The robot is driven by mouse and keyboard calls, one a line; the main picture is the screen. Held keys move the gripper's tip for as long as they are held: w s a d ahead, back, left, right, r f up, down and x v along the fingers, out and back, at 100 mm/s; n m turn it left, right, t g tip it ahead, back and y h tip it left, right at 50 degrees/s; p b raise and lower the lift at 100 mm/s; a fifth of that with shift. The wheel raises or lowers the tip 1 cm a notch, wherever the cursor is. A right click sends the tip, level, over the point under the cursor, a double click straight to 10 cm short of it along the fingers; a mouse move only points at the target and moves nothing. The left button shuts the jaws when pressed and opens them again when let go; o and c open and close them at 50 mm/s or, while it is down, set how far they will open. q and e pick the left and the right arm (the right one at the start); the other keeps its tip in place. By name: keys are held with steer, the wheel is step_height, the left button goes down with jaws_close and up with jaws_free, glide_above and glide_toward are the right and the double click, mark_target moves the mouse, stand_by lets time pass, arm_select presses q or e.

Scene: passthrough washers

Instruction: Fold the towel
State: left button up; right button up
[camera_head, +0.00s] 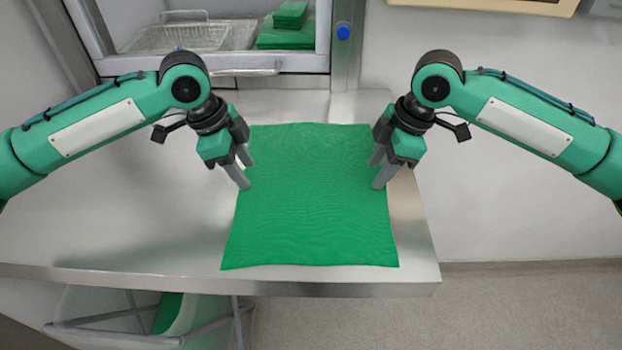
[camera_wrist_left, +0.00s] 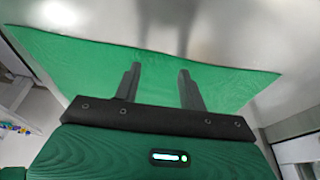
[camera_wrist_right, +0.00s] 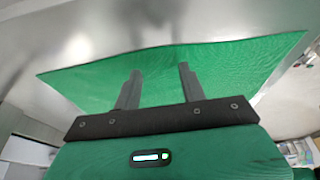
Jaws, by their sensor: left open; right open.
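The green towel (camera_head: 310,215) lies spread out flat on the steel table, with slight wrinkles and its near edge close to the table's front edge. It also shows in the left wrist view (camera_wrist_left: 90,65) and the right wrist view (camera_wrist_right: 225,68). My left gripper (camera_head: 246,175) is open at the towel's left edge, fingers pointing down, and holds nothing. My right gripper (camera_head: 377,175) is open at the towel's right edge and holds nothing. I cannot tell whether the fingertips touch the towel.
The steel table (camera_head: 140,220) is bare to the left of the towel. Behind it, a pass-through opening holds a wire basket (camera_head: 180,37) and a stack of folded green towels (camera_head: 288,36). Below the front edge is a framed bin (camera_head: 150,318) with green cloth inside.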

arm_select(q)
steer(key=shift+f, duration=0.25)
arm_select(e)
steer(key=shift+f, duration=0.25)
arm_select(q)
steer(key=shift+s+f, duration=0.1)
steer(key=shift+s, duration=0.1)
arm_select(e)
steer(key=shift+s+f, duration=0.1)
steer(key=shift+s, duration=0.15)
arm_select(q)
steer(key=shift+w+f, duration=0.1)
steer(key=shift+f, duration=0.05)
arm_select(e)
steer(key=shift+w+f, duration=0.1)
steer(key=shift+f, duration=0.05)
arm_select(q)
jaws_close()
arm_select(e)
jaws_close()
arm_select(q)
steer(key=shift+r, duration=0.2)
arm_select(e)
steer(key=shift+r, duration=0.25)
